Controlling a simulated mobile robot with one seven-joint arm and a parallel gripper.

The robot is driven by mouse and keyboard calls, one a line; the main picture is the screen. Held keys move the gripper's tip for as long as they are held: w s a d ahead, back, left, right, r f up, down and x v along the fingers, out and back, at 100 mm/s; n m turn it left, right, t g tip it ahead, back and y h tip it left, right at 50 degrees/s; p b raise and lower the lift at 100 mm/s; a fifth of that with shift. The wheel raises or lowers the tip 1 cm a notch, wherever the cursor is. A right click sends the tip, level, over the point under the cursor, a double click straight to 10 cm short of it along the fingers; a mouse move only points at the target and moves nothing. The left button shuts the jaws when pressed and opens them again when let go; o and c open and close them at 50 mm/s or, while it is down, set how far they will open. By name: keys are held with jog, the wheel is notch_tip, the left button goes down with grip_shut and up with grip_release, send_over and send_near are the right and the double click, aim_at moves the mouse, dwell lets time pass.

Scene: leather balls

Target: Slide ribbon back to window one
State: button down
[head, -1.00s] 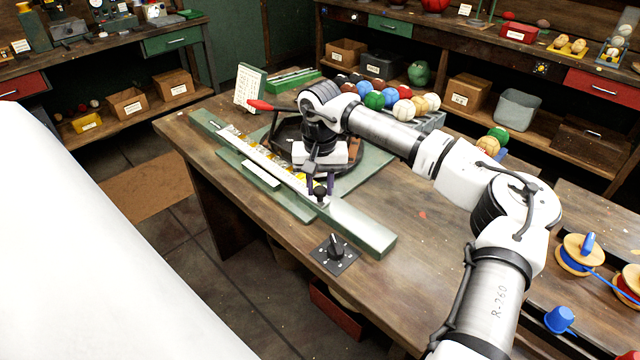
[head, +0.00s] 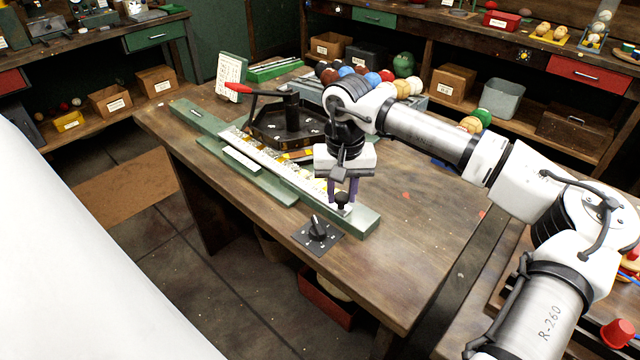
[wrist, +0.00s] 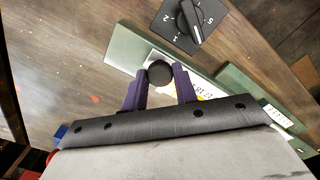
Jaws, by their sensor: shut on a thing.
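The ribbon (head: 262,163) is a long pale strip with a row of small windows, lying along the green track (head: 363,222) on the bench. A black round knob (head: 341,199) stands at its near right end; it also shows in the wrist view (wrist: 159,73). My gripper (head: 343,190) points down there, its purple fingers shut on the knob. In the wrist view, my gripper (wrist: 158,88) has a finger on either side of the knob, and printed numbers show on the strip beside it. Part of the strip is hidden behind my gripper.
A black dial (head: 317,230) sits in front of the track. A numbered card (head: 231,75) and several coloured balls are farther back. The bench right of the track is clear.

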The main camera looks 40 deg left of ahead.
jog(key=d, duration=0.2)
jog(key=d+b, duration=0.1)
jog(key=d, duration=0.3)
jog(key=shift+s+d, duration=0.25)
jog(key=c, duration=1.1)
grip_release()
jog(key=shift+d, duration=0.2)
jog(key=shift+a, duration=0.1)
jog(key=shift+r+b, duration=0.4)
jog(key=shift+r, duration=0.15)
notch_tip(320, 180, up, 13)
jog(key=shift+f+b, duration=0.1)
jog(key=shift+b, duration=0.6)
